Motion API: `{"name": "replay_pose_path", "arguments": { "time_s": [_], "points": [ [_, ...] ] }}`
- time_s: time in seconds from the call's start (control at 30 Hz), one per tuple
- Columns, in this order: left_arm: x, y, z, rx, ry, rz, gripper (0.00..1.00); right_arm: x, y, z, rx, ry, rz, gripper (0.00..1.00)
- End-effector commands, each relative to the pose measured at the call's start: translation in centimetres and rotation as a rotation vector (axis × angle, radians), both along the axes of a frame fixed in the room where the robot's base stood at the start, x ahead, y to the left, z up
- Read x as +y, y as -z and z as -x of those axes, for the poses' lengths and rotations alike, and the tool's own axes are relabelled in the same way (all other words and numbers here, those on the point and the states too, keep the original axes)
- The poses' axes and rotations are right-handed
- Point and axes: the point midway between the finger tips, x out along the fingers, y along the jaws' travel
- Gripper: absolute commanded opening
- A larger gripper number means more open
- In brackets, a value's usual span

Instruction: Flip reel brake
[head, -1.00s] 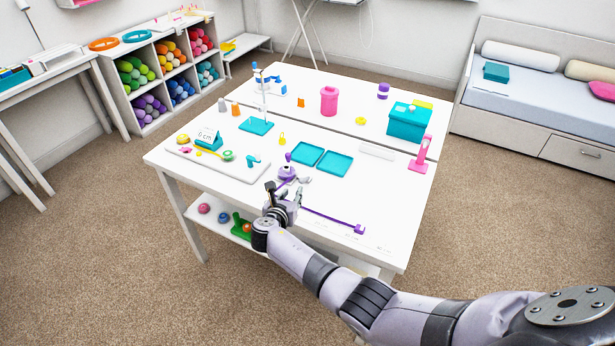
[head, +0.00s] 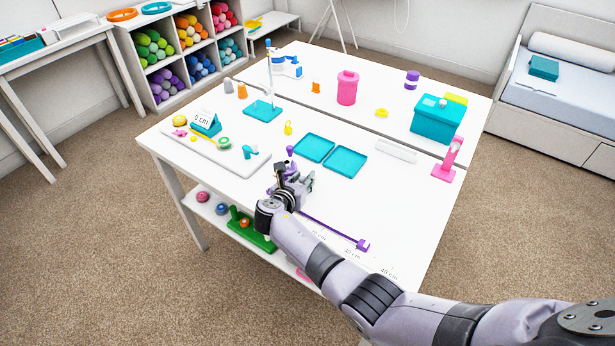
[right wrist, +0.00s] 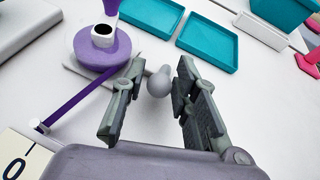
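The purple reel (right wrist: 88,60) lies on the white table and shows at the upper left in the right wrist view. A flat purple tape (right wrist: 78,103) runs out from it. In the head view only a purple top part (head: 290,151) shows behind my right gripper (head: 297,178); the rest is hidden. A grey rounded knob (right wrist: 159,82), which may be the brake, stands right of the reel. My right gripper (right wrist: 153,95) is open, with one finger on each side of the knob in the picture; I cannot tell whether they touch it. My left gripper is not in view.
Two teal trays (head: 345,161) lie just behind the reel. The tape ends at a purple block (head: 363,244) near the table's front edge. A white board (head: 240,160) with small items lies to the left. A pink stand (head: 448,160) is at the right.

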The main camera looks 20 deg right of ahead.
Motion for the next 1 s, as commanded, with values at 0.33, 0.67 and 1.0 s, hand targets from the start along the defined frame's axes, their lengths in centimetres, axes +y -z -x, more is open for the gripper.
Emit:
{"name": "replay_pose_path", "arguments": {
  "time_s": [0.33, 0.67, 1.0],
  "points": [
    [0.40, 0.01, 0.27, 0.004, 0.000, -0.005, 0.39, 0.03, -0.01, 0.00, 0.000, 0.000, 0.000, 0.21],
    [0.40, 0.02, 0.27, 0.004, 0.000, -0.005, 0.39, 0.02, 0.00, -0.01, 0.000, -0.001, 0.000, 0.00],
    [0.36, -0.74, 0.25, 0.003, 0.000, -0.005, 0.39, -0.05, -0.39, -0.07, 0.011, 0.000, -0.013, 0.00]
  ]
}}
